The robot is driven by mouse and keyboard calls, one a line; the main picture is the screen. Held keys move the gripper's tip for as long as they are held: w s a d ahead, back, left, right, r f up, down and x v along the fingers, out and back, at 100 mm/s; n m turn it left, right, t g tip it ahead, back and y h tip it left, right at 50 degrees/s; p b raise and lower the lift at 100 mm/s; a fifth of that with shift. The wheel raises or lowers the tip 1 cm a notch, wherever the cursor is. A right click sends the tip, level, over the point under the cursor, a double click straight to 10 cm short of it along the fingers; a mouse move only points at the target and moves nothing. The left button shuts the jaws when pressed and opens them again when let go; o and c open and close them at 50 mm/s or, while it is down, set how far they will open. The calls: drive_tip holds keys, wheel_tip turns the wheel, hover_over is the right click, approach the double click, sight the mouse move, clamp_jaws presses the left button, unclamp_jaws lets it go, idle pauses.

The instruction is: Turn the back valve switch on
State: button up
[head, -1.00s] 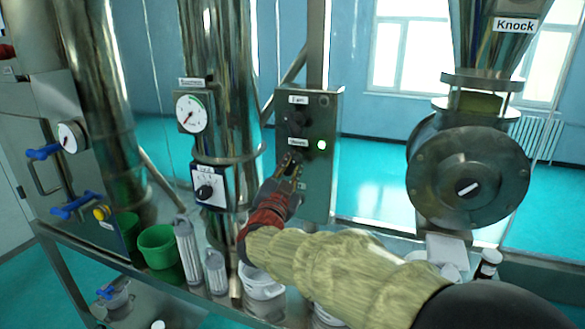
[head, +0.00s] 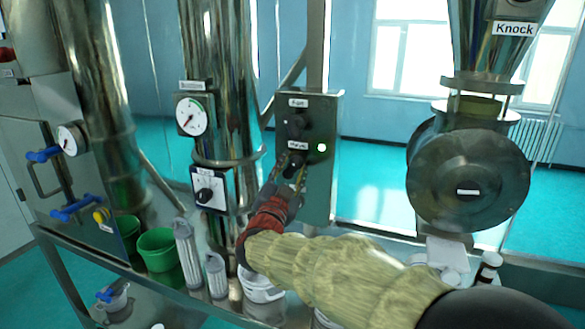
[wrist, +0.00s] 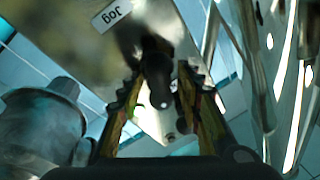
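A grey control box (head: 322,190) stands at the middle of the head view. It has an upper black knob (head: 294,126) and a lower black knob (head: 297,160), each under a small white label. The labels are too blurred for me to tell which knob is the back valve switch. A small light (head: 322,147) glows to the right of the lower knob. My gripper (head: 293,168) is at the lower knob with its fingers apart. In the wrist view a black knob (wrist: 160,75) sits between the fingertips of my gripper (wrist: 164,85). Firm contact cannot be told.
A dial panel (head: 210,188) with a black knob and a round gauge (head: 192,116) are left of the box. A large round machine housing (head: 468,180) stands to the right.

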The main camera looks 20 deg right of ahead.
drive_tip(key=v, duration=1.1)
drive_tip(key=shift+s+a+f, duration=0.15)
drive_tip(key=shift+s, duration=0.15)
drive_tip(key=shift+f, duration=0.1)
drive_tip(key=a+f+n+g+y, duration=0.3)
drive_tip(key=a+f+n+y, duration=0.6)
drive_tip(key=a+f+y, duration=0.55)
drive_tip(key=s+a+f+n+g, duration=0.2)
drive_tip(key=s+a+g, duration=0.15)
drive_tip(key=s, duration=0.25)
drive_tip(key=s+d+f+n+g+h, duration=0.1)
drive_tip(key=s+d+f+n+g, duration=0.15)
drive_tip(key=s+d, duration=0.5)
drive_tip(key=s+d+f+n+g+h, duration=0.1)
drive_tip(key=s+d+f+g, duration=0.3)
drive_tip(key=s, duration=0.7)
drive_tip(key=s+d+r+m+h, duration=0.1)
drive_tip(key=s+d+r, duration=0.1)
drive_tip(key=d, duration=0.4)
drive_tip(key=s+d+r+m+t+h, duration=0.1)
drive_tip(key=s+d+r, duration=0.2)
drive_tip(key=d, duration=0.2)
drive_tip(key=shift+s+d+r, duration=0.2)
drive_tip(key=shift+d+r, duration=0.15)
drive_tip(key=shift+d, duration=0.05)
